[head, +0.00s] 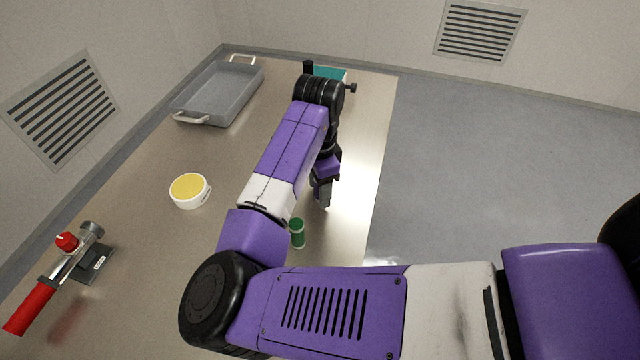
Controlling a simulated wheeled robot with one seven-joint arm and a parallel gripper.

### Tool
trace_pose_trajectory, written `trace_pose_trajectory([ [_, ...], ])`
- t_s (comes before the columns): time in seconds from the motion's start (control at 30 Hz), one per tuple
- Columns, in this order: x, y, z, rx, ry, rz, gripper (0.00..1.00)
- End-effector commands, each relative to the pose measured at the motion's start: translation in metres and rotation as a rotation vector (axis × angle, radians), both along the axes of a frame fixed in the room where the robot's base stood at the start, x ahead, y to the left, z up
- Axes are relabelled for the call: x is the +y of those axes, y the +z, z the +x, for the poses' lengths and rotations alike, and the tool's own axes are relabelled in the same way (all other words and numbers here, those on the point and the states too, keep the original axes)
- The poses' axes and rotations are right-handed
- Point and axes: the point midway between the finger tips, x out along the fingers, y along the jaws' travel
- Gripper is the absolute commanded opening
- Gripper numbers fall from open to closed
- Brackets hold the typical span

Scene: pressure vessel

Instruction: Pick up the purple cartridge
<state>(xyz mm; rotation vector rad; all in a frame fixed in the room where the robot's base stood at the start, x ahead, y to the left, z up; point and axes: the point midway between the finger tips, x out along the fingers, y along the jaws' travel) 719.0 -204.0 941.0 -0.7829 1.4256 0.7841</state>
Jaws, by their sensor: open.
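I cannot make out a purple cartridge in the head view; my purple arm covers part of the table and may hide it. A green cylinder (297,233) with a pale lower end stands on the steel table, just left of and nearer than my gripper. My gripper (324,200) points down over the right part of the table, with its fingertips low near the surface. It is open, and I see nothing between its fingers. Whether the fingertips touch the table is unclear.
The steel table (140,190) holds a grey tray (215,95) at the back left, a yellow-topped white bowl (189,191), and a red-handled metal tool (60,270) at the left. A teal-topped box (330,74) stands behind my wrist. The table's right edge is close to my gripper.

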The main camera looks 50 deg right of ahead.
Motion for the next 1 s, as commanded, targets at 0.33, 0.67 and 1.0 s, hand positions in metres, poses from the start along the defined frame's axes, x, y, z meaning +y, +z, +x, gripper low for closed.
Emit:
trace_pose_trajectory([
  [0.33, 0.0000, -0.0040, 0.0001, -0.001, 0.001, -0.001, 0.40],
  [0.67, -0.0001, -0.0037, 0.0002, -0.001, 0.001, -0.001, 0.00],
  [1.0, -0.0005, 0.0029, 0.0005, -0.002, 0.000, -0.001, 0.00],
])
